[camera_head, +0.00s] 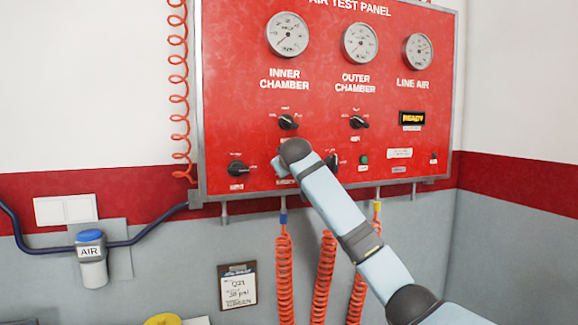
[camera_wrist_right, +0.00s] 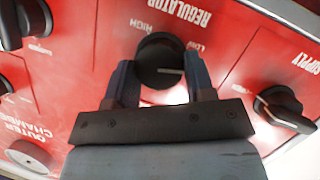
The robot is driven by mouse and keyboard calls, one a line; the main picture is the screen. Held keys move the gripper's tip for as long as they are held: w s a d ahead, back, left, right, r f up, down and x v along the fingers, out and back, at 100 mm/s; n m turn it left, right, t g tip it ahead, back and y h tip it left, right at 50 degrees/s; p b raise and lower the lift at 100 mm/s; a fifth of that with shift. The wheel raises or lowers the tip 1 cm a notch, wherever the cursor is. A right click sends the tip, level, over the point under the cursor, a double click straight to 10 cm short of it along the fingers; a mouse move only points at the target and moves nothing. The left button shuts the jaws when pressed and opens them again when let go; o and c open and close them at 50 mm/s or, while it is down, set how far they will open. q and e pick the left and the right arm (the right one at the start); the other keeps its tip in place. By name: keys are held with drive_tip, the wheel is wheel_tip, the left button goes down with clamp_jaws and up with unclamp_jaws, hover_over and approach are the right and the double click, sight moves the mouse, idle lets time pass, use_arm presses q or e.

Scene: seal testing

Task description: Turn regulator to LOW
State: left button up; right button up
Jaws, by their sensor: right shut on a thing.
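The regulator knob (camera_wrist_right: 160,58) is a round black dial on the red panel, under the upside-down word REGULATOR in the right wrist view. HIGH and LOW are printed beside it. Its white pointer line lies nearly level, towards the right in that view, on the LOW side; whether it sits exactly at LOW I cannot tell. My right gripper (camera_wrist_right: 161,82) has one dark finger on each side of the knob and is shut on it. In the head view my right arm hides the regulator knob and the gripper. My left gripper is not in view.
The supply knob (camera_wrist_right: 284,107) is close to the right finger in the wrist view. The head view shows other knobs (camera_head: 288,121) (camera_head: 358,121), gauges (camera_head: 288,34) and a READY display (camera_head: 411,118). Coiled orange hoses (camera_head: 284,275) hang below the panel (camera_head: 230,75).

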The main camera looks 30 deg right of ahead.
drive_tip(key=n+h, duration=0.2)
drive_tip(key=n, duration=0.2)
drive_tip(key=shift+r+t, duration=0.1)
drive_tip(key=shift+t, duration=0.2)
idle(0.4)
drive_tip(key=shift+a, duration=0.1)
drive_tip(key=o, duration=0.9)
drive_tip(key=shift+f, duration=0.2)
